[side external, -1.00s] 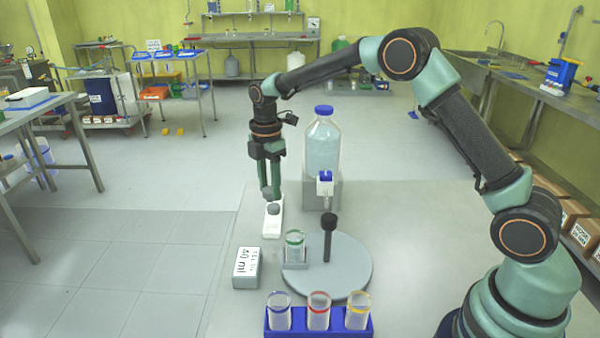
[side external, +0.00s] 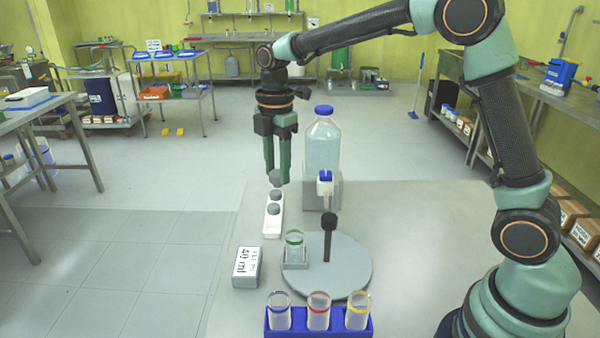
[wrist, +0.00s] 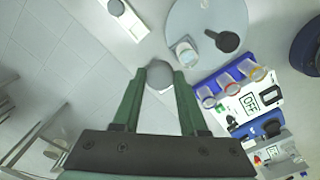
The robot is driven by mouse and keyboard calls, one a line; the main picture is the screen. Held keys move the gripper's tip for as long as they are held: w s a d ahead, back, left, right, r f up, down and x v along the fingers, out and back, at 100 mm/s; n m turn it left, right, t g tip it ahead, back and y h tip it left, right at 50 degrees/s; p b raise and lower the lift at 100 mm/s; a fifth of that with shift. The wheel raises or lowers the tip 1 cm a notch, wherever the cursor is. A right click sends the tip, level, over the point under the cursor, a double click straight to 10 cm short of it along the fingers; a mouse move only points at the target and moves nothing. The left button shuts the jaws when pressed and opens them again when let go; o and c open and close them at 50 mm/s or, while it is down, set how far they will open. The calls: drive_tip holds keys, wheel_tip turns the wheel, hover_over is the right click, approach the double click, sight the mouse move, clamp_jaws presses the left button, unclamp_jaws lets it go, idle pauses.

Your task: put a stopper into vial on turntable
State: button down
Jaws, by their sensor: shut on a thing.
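My gripper (side external: 276,178) is shut on a grey stopper, which shows between the fingertips in the wrist view (wrist: 159,74). The glass vial with a green ring (side external: 294,247) stands in a square seat on the left side of the round grey turntable (side external: 345,272). My gripper is behind and above the vial in the side view. The vial also shows in the wrist view (wrist: 185,53).
A black-topped post (side external: 328,235) rises from the turntable. A blue rack (side external: 318,322) with three ringed vials stands in front. A large blue-capped bottle (side external: 323,145) with a tap stands behind on a grey block.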

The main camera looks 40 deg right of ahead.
drive_tip(key=shift+s+a+f, duration=0.2)
drive_tip(key=shift+s+f, duration=0.8)
drive_tip(key=shift+f, duration=0.1)
drive_tip(key=shift+s+a+f, duration=0.2)
drive_tip(key=shift+s+f, duration=0.85)
drive_tip(key=shift+f, duration=0.1)
drive_tip(key=shift+s+a+f, duration=0.2)
drive_tip(key=shift+s+f, duration=0.8)
drive_tip(key=shift+f, duration=0.1)
drive_tip(key=shift+f, duration=0.85)
drive_tip(key=shift+f, duration=0.25)
drive_tip(key=shift+f, duration=0.45)
drive_tip(key=shift+c, duration=0.2)
unclamp_jaws()
drive_tip(key=shift+r, duration=0.1)
